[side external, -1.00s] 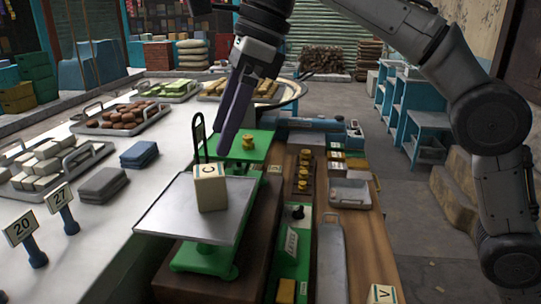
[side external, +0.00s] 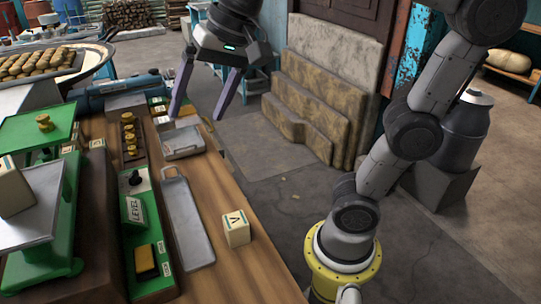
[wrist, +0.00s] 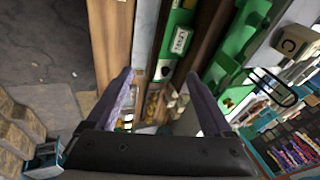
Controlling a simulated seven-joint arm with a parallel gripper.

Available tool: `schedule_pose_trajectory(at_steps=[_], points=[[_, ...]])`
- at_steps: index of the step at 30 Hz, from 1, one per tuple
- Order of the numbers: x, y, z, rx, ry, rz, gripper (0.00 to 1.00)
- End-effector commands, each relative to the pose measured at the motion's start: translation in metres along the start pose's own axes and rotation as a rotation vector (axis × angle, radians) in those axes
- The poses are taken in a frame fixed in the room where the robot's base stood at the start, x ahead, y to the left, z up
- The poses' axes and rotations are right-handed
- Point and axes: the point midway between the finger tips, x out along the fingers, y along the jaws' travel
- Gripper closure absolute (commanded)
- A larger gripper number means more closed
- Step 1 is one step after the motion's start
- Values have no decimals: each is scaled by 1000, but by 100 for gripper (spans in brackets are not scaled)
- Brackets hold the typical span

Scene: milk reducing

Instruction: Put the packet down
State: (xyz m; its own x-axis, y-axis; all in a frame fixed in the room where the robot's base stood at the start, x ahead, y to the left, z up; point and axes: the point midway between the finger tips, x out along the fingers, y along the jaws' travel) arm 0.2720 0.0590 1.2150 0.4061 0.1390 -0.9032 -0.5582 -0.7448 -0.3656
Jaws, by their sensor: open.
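A cream packet marked C (side external: 14,190) stands on the metal pan (side external: 40,208) of a green scale, cut off by the left edge of the side view. It also shows at the right of the wrist view (wrist: 293,42). Another cream packet, marked V (side external: 236,228), stands on the wooden bench near its right edge. My gripper (side external: 198,112) is open and empty, raised over the far right side of the bench, apart from both packets. In the wrist view its two fingers (wrist: 160,78) are spread with nothing held between them.
Open floor lies right of the bench.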

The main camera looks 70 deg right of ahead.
Motion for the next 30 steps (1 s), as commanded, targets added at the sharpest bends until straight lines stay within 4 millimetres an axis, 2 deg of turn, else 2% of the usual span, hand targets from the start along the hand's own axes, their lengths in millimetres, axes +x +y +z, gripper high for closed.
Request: schedule_pose_trajectory(at_steps=[1,6,9,12,16,30], points=[[6,28,10,-100,26,10,14],[32,99,40,-442,88,57,14],[46,127,54,-586,106,83,14],[56,143,63,-677,115,101,14],[60,150,67,-723,118,110,14],[60,150,67,-724,116,109,14]])
